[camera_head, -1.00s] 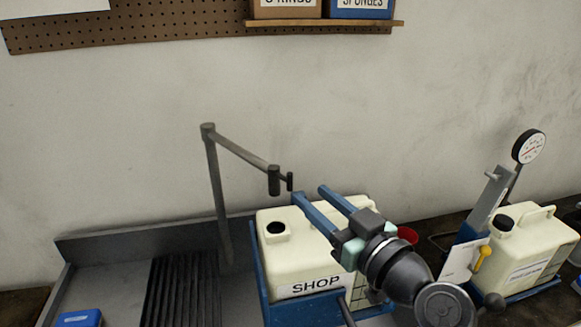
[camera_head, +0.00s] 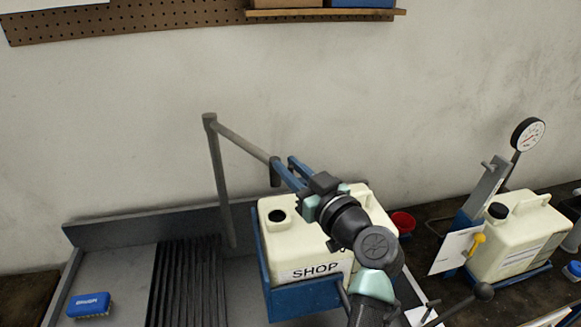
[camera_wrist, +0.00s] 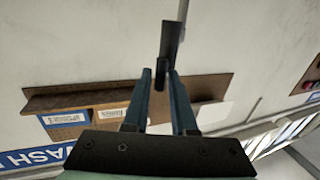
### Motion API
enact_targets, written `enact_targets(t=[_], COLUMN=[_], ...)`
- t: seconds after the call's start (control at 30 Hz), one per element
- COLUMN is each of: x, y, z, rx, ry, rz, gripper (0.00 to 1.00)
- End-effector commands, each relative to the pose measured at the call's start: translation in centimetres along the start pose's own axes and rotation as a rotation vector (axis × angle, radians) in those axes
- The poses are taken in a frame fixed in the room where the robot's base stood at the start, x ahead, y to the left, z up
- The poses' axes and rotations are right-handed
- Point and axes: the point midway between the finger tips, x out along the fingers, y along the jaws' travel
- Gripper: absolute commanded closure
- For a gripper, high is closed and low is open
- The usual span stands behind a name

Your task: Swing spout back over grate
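The grey spout (camera_head: 243,144) is an upright post with a horizontal arm that reaches right and ends in a short downward nozzle near the white SHOP jug. The dark slatted grate (camera_head: 188,285) lies in the sink to the left of the jug, left of the spout's end. My gripper (camera_head: 283,161) is at the spout's free end, above the jug. Its two blue fingers are apart. In the wrist view the dark spout end (camera_wrist: 170,42) shows at the fingertips, with a small part between them; I cannot tell whether they touch it.
The SHOP jug (camera_head: 300,247) sits in a blue holder under my gripper. A blue brush (camera_head: 89,305) lies on the sink's left. A red cup (camera_head: 402,222), another jug (camera_head: 515,240) and a gauge (camera_head: 527,134) are at right.

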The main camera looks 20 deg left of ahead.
Motion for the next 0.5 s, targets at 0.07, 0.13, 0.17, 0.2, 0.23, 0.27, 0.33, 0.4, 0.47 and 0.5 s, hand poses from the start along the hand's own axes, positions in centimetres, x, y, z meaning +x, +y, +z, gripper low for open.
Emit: enact_targets(t=[0.07,0.13,0.17,0.2,0.23,0.27,0.33,0.4,0.47,0.5], x=[-0.02,-0.02,-0.02,-0.02,-0.03,-0.03,-0.03,-0.03,-0.04,-0.03], y=[0.01,0.01,0.01,0.01,0.01,0.02,0.02,0.02,0.02,0.01], z=[0.0,0.0,0.01,0.02,0.03,0.03,0.05,0.07,0.09,0.1], rx=[0.0,0.0,0.0,0.0,0.0,0.0,0.0,0.0,0.0,0.0], ry=[0.0,0.0,0.0,-0.001,-0.001,-0.001,-0.001,-0.002,-0.002,-0.002], rz=[0.0,0.0,0.0,0.0,0.0,0.0,0.0,0.0,0.0,0.0], gripper=[0.92,1.0,1.0,1.0,1.0,1.0,1.0,1.0,1.0,1.0])
